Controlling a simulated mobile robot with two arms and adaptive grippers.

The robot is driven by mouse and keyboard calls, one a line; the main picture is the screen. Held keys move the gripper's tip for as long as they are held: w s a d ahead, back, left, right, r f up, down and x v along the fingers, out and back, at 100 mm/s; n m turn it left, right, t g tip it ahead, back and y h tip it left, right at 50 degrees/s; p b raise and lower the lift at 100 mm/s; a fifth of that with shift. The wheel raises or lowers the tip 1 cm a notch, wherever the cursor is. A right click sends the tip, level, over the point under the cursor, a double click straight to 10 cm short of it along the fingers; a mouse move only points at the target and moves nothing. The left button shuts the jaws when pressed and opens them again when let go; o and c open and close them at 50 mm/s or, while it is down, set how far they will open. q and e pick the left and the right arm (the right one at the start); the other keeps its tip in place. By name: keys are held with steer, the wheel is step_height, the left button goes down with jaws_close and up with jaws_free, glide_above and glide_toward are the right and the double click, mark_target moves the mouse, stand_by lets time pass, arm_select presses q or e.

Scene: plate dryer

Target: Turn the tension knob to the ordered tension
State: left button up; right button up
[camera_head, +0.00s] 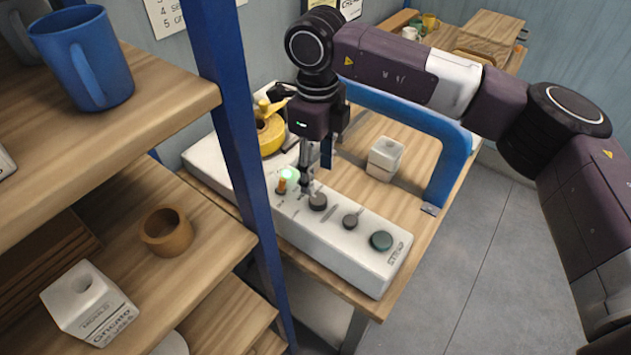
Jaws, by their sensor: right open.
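A long white control box (345,252) lies on the wooden bench and carries several controls. Labels beside the knobs are too small to read, so I cannot tell which is the tension knob. My right gripper (307,182) points down just above and left of the larger knob. It is open and empty, and contact with the knob cannot be made out. My left gripper is out of view.
A glowing green light (289,174) and an orange lever (282,186) stand left of the gripper. A blue shelf post (243,150) stands close on the left; a yellow device (269,135) sits behind.

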mark_target(318, 198)
steer(key=f, duration=0.2)
steer(key=s+f+p, duration=0.1)
steer(key=shift+d+f+p, duration=0.15)
steer(key=shift+f+p, duration=0.15)
steer(key=shift+f, duration=0.1)
steer(key=shift+w+f+p, duration=0.2)
steer(key=shift+f+p, duration=0.1)
steer(key=shift+f, duration=0.8)
steer(key=shift+w+f, duration=0.1)
steer(key=shift+f, duration=0.35)
steer(key=c, duration=1.1)
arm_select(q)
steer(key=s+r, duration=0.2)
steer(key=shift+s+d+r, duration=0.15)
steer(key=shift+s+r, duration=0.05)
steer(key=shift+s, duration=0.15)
arm_select(e)
steer(key=shift+c, duration=0.3)
